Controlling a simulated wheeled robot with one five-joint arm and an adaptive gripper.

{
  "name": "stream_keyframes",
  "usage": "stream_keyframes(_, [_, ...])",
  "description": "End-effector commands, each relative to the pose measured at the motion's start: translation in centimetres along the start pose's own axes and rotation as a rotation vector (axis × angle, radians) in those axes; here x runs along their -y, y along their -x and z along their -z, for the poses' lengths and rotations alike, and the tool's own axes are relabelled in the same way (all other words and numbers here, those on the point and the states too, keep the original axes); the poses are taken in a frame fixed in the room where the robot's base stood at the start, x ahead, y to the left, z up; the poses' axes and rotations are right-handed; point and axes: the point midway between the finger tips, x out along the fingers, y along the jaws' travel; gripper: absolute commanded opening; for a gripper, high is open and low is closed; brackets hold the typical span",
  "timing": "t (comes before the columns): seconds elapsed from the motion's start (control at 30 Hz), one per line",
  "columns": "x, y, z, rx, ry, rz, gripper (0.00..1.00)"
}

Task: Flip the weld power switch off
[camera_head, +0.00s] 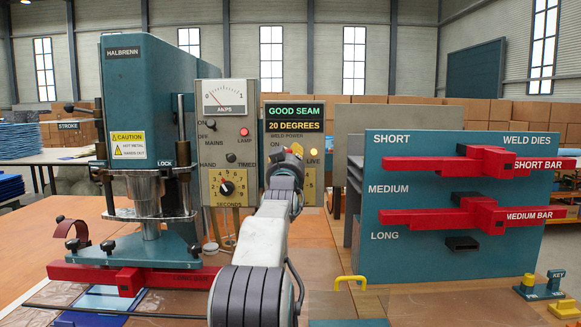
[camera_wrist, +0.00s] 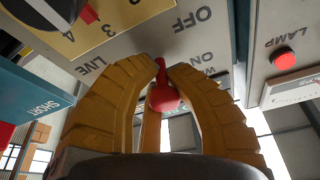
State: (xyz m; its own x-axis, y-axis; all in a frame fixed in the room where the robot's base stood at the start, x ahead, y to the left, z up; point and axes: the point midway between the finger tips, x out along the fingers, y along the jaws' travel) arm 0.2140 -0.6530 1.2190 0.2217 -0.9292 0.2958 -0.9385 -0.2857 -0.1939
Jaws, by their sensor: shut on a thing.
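The red-tipped weld power switch (camera_wrist: 162,95) is between the yellow fingertips of my gripper (camera_wrist: 163,75) in the wrist view. My gripper is shut on the switch lever. The ON and OFF labels appear upside down beside it. The lever's tip leans toward the ON side in the picture. In the head view my gripper (camera_head: 287,160) is against the weld power panel (camera_head: 313,190), under the words WELD POWER, and it hides the switch. The LIVE lamp (camera_head: 314,152) glows yellow. The display (camera_head: 294,118) above reads GOOD SEAM and 20 DEGREES.
The mains and timer panel (camera_head: 226,150), with a lit red lamp (camera_head: 244,132), is just left of my gripper. The teal press (camera_head: 150,105) stands further left over the red long bar (camera_head: 130,277). The weld dies rack (camera_head: 400,255) is at right. A yellow handle (camera_head: 350,281) stands in front.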

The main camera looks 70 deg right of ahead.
Motion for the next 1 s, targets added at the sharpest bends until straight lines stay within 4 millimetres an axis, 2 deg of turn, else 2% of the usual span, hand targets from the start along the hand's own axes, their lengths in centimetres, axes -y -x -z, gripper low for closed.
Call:
stream_keyframes(0.23, [0.30, 0.26, 0.04, -0.075, -0.008, 0.020, 0.00])
stream_keyframes(0.63, [0.37, 0.21, 0.33, -0.086, -0.009, 0.022, 0.00])
stream_keyframes(0.67, [0.37, 0.21, 0.33, -0.086, -0.009, 0.022, 0.14])
stream_keyframes(1.0, [0.14, 0.18, 0.06, -0.080, -0.008, 0.019, 0.44])
